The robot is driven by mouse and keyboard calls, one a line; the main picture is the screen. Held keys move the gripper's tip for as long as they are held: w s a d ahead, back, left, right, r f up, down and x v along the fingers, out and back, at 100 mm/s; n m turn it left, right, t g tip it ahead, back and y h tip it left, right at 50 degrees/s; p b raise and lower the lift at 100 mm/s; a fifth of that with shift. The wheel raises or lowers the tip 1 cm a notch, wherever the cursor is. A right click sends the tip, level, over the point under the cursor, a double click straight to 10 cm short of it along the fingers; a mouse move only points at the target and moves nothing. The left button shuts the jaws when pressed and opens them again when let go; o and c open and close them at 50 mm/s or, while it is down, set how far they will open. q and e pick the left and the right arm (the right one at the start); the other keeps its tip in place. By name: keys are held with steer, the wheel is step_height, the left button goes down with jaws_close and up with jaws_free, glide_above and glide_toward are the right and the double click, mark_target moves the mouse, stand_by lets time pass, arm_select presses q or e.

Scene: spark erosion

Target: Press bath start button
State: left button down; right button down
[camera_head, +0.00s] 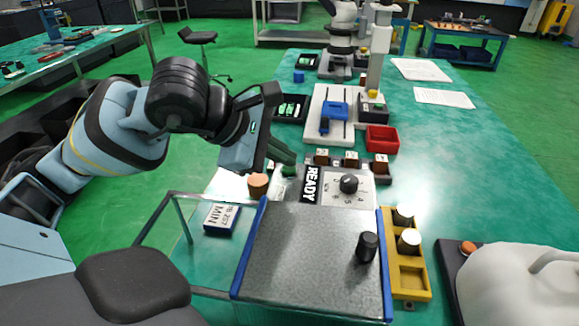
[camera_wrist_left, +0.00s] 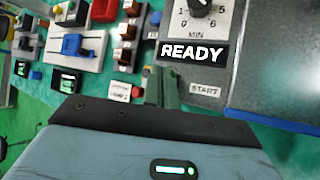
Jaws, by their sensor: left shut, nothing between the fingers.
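The bath unit shows a black READY display (camera_head: 310,185) beside a dial panel with a black knob (camera_head: 348,183). The READY display is also in the left wrist view (camera_wrist_left: 193,52), with a white START label (camera_wrist_left: 205,90) below it. My left gripper (camera_head: 291,158) is shut and empty, its fingers pointing at the left edge of this panel. A small dark green piece (camera_head: 289,171) sits just below the fingertips; it may be the start button. In the left wrist view the fingers (camera_wrist_left: 161,86) are left of the START label and cover the surface there. I cannot tell whether they touch anything.
A grey lid with a black knob (camera_head: 367,247) and blue side rails fills the front. A tan cylinder (camera_head: 258,185) stands left of the display. A yellow tray (camera_head: 408,282), red bin (camera_head: 382,139) and white-based fixture (camera_head: 318,105) surround it.

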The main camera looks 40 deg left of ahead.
arm_select(q)
steer(key=shift+f, duration=0.25)
steer(key=shift+f+b, duration=0.1)
steer(key=shift+b, duration=0.25)
stand_by(0.5)
steer(key=shift+r+p, duration=0.6)
steer(key=shift+r, duration=0.3)
